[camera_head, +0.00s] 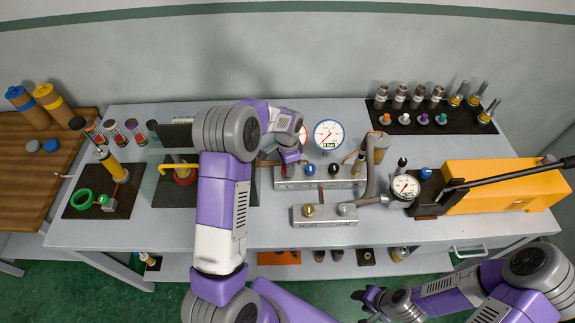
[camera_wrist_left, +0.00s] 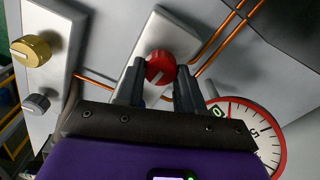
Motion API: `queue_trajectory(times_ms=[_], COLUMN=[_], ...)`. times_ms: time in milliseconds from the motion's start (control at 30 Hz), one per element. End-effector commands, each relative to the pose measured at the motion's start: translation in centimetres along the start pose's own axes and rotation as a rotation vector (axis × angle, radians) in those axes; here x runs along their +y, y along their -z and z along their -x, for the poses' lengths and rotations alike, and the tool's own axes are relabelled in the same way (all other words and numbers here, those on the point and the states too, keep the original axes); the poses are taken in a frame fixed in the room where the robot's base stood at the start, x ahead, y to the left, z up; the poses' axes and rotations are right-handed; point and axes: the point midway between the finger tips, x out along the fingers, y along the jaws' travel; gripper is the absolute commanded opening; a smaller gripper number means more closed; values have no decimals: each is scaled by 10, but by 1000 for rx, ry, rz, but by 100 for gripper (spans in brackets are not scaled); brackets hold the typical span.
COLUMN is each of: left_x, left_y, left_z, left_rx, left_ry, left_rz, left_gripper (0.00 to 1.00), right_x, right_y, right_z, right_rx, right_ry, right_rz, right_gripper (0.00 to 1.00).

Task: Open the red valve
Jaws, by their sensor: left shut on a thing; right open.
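The red valve is a round red knob (camera_wrist_left: 160,66) with a white mark, on a pale metal block in the left wrist view. My left gripper (camera_wrist_left: 158,88) has one dark finger on each side of the knob and is shut on it. In the head view my left gripper (camera_head: 287,158) is over the left end of the metal block (camera_head: 318,183), and it largely hides the red knob. My right gripper (camera_head: 372,299) is open and empty, low in front of the table, away from the block.
A block with a gold knob (camera_head: 309,211) and a grey knob (camera_head: 343,208) stands in front. Behind is a blue-rimmed gauge (camera_head: 328,135); a red-rimmed gauge (camera_wrist_left: 246,128) is beside my left gripper. A yellow pump (camera_head: 505,183) stands right. Copper pipes (camera_wrist_left: 212,45) run close to the knob.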

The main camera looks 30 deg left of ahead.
Motion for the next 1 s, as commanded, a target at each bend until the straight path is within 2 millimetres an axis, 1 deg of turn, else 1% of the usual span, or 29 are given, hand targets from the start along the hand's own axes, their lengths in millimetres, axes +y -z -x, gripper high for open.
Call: queue_trajectory(times_ms=[333,367,500,800,867,1000], left_x=[-1,-1,-1,0,-1,-1], left_y=[1,1,1,0,1,1], left_z=[2,2,2,2,6,27], left_rx=[4,4,3,1,2,5], left_ry=[4,4,3,2,2,5], left_rz=[1,1,1,0,1,1], left_gripper=[7,40,62,63,63,63], right_x=[0,0,0,0,0,0], right_y=[0,0,0,0,0,0], right_z=[0,0,0,0,0,2], right_rx=[0,0,0,0,0,0], right_ry=[0,0,0,0,0,0], right_rz=[0,0,0,0,0,0], right_gripper=[43,43,43,43,43,43])
